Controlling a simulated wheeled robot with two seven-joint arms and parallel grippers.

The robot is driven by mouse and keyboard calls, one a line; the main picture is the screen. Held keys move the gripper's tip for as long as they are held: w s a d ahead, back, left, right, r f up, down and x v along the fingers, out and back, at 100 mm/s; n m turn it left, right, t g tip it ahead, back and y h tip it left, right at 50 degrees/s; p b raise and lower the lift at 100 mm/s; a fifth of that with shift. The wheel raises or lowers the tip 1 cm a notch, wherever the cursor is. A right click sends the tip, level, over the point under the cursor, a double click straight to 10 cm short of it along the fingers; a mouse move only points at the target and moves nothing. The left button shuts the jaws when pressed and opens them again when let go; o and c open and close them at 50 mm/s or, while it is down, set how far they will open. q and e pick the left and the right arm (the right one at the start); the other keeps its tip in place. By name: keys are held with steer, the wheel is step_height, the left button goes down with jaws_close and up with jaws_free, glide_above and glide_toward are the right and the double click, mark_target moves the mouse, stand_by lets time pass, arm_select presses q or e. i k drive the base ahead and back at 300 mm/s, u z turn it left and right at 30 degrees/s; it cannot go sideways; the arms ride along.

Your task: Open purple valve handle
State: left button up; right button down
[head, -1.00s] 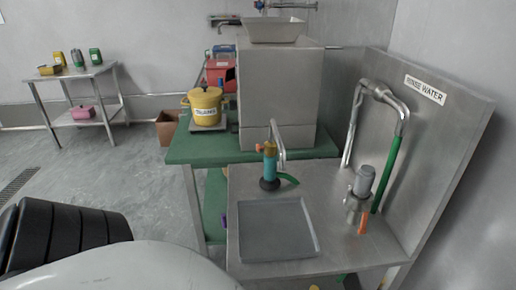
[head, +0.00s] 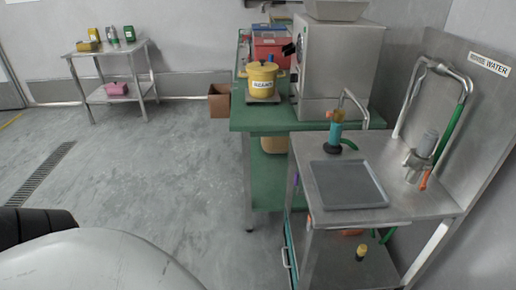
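A small purple piece (head: 296,182) shows at the left edge of the steel rinse table (head: 322,214), just below its top. It may be the purple valve handle, but it is too small to tell its shape or whether it is open. Neither of my grippers is in view.
A grey tray (head: 348,186) and a teal tap-like tool (head: 335,135) are on the rinse table. The green table (head: 262,124) bears a yellow pot (head: 262,79) and a steel machine (head: 338,68). The floor (head: 170,150) to the left is clear.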

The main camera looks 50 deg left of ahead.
mark_target(296, 178)
steer(key=u, duration=0.9)
steer(key=i, duration=0.5)
